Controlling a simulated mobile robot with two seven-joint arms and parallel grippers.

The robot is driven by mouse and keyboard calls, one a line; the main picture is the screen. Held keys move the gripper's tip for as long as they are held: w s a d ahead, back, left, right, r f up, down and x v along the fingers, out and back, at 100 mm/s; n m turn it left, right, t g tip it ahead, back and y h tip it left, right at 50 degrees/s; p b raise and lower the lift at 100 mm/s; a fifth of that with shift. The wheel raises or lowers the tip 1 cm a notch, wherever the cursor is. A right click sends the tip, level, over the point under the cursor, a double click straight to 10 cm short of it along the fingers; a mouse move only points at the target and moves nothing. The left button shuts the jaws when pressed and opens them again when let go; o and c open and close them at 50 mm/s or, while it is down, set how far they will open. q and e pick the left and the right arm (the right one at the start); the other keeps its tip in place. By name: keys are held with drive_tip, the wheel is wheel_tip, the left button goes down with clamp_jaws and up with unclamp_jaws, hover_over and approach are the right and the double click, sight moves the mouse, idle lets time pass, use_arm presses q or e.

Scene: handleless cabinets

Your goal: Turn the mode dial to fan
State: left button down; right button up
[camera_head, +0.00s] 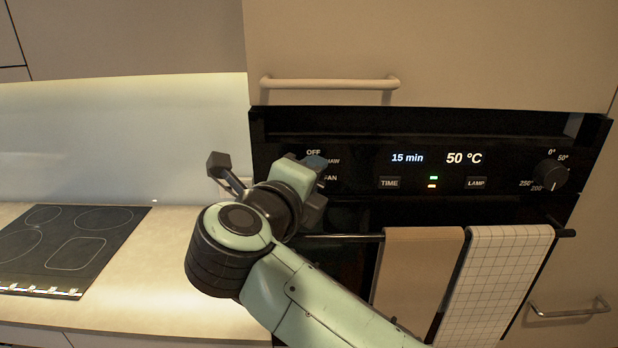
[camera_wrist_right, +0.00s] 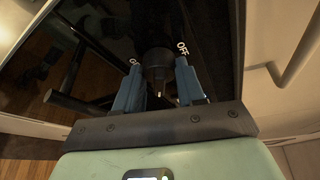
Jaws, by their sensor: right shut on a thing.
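The mode dial (camera_wrist_right: 158,67) is a dark round knob on the black oven panel (camera_head: 360,160). In the right wrist view it sits between the two blue fingers of my right gripper (camera_wrist_right: 158,82), which is shut on it. A white mark shows on the dial's near edge. The OFF label (camera_wrist_right: 182,48) is beside the right finger. In the head view my right gripper (camera_head: 312,170) and wrist cover the dial. The OFF label, part of a label ending in "HAW" and the FAN label (camera_head: 330,178) show around it. My left gripper is not in view.
The panel shows 15 min and 50 °C, with TIME (camera_head: 389,183) and LAMP (camera_head: 476,183) buttons and a temperature dial (camera_head: 551,175) at right. A brown towel (camera_head: 415,270) and a checked towel (camera_head: 495,280) hang on the oven bar. A cooktop (camera_head: 70,245) lies left.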

drive_tip(key=o, duration=1)
drive_tip(key=shift+f, duration=0.1)
drive_tip(key=shift+o, duration=0.2)
drive_tip(key=v, duration=1.3)
drive_tip(key=shift+s+b, duration=0.2)
drive_tip(key=shift+b, duration=0.2)
drive_tip(key=shift+a, duration=0.1)
